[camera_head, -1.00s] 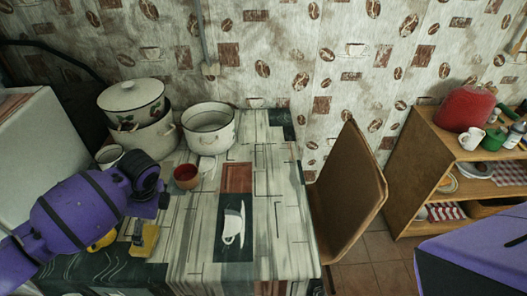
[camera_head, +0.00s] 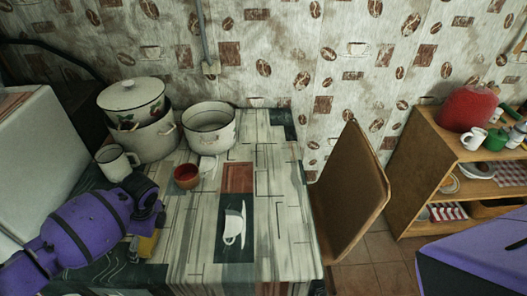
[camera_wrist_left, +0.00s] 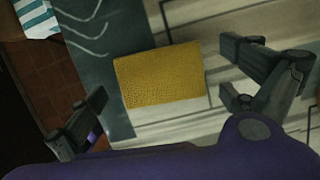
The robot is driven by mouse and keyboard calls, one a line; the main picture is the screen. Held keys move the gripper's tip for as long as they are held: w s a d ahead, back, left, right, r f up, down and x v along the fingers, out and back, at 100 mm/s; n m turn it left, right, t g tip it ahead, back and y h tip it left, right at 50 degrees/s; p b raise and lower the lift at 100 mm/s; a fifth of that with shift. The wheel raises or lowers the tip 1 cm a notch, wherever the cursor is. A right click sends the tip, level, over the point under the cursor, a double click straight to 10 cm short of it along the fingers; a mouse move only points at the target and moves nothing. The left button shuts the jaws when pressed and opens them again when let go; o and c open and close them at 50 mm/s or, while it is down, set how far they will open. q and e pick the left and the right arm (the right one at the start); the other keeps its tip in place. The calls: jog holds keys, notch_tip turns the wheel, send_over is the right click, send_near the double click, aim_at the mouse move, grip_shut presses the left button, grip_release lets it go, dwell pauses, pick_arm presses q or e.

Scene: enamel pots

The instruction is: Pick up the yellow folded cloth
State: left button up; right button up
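The yellow folded cloth (camera_head: 148,244) lies on the patterned tabletop, partly hidden by my left arm in the head view. In the left wrist view the cloth (camera_wrist_left: 160,76) lies flat, a rough rectangle, ahead of my left gripper (camera_wrist_left: 165,70). The gripper's two dark fingers are spread wide, one to each side of the cloth in the picture, with nothing held. The exact height above the cloth cannot be told. My right gripper is not in view; only a purple part of my right side shows.
A white mug (camera_head: 117,162) stands close behind my left arm. A lidded pot (camera_head: 133,98) on a larger pot (camera_head: 152,140), an open pot (camera_head: 209,128) and a red cup (camera_head: 187,177) stand farther back. The table's right half (camera_head: 272,200) is clear beside a chair (camera_head: 352,190).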

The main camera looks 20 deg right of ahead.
pick_arm(q)
jog(key=c, duration=1)
jog(key=shift+r, duration=0.1)
jog(key=shift+r, duration=0.15)
jog(key=v, duration=0.3)
jog(key=shift+w+a+r, duration=0.2)
jog(key=shift+r, duration=0.05)
jog(key=s+d+r, duration=0.5)
jog(key=d+r, duration=0.4)
jog(key=d, duration=0.3)
jog(key=shift+d+p, duration=0.3)
jog(key=shift+d, duration=0.05)
jog(key=shift+s, duration=0.1)
